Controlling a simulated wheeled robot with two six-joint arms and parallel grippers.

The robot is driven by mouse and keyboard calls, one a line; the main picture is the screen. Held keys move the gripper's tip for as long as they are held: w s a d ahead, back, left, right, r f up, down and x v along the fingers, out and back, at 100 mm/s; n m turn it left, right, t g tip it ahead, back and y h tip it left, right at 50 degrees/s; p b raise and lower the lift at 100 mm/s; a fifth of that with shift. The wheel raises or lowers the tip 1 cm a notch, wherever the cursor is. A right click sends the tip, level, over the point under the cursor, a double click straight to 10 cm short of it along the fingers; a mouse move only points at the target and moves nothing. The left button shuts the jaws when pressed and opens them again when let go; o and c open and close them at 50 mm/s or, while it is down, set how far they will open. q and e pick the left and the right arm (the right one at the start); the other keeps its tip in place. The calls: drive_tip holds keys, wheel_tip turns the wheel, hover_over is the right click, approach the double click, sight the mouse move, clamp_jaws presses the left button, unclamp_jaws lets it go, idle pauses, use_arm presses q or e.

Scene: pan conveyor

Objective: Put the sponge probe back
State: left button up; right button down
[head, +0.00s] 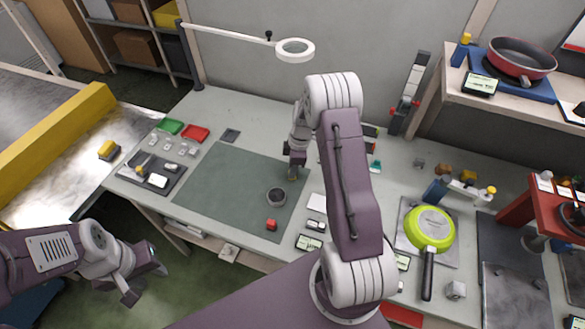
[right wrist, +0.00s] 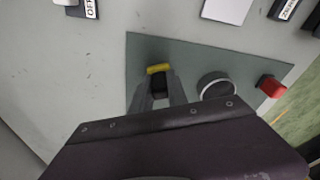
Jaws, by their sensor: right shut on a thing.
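My right gripper (head: 293,172) is low over the left-centre work mat. In the right wrist view the right gripper (right wrist: 160,88) is shut on a small dark piece with a yellow end (right wrist: 159,69), which looks like the sponge probe. In the head view only a small yellowish bit of it shows beneath the jaws. I cannot tell whether it touches the mat. My left gripper (head: 144,281) hangs empty at lower left, away from the table, with its fingers apart.
On the green mat (head: 215,180) stand a dark round cup (head: 276,197) and a red block (head: 271,224). A dark tray (head: 128,174) with small parts lies left. A green pan (head: 431,228) lies right. A ring lamp (head: 295,50) overhangs the back. The mat's left part is clear.

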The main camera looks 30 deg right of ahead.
drive_tip(key=shift+f, duration=0.15)
drive_tip(key=c, duration=1.3)
unclamp_jaws()
drive_tip(key=shift+r, duration=0.3)
wheel_tip(320, 180, up, 12)
drive_tip(key=d, duration=0.1)
drive_tip(key=s+a+f+m, duration=0.1)
drive_tip(key=s+a+m, duration=0.5)
drive_tip(key=s, duration=0.3)
drive_tip(key=s+a+m+h, duration=0.1)
drive_tip(key=s+a+m, duration=0.5)
drive_tip(key=s, duration=0.3)
drive_tip(key=shift+s+f+m+b, duration=0.15)
drive_tip(key=shift+f+m+b, duration=0.15)
drive_tip(key=shift+f+m, duration=0.1)
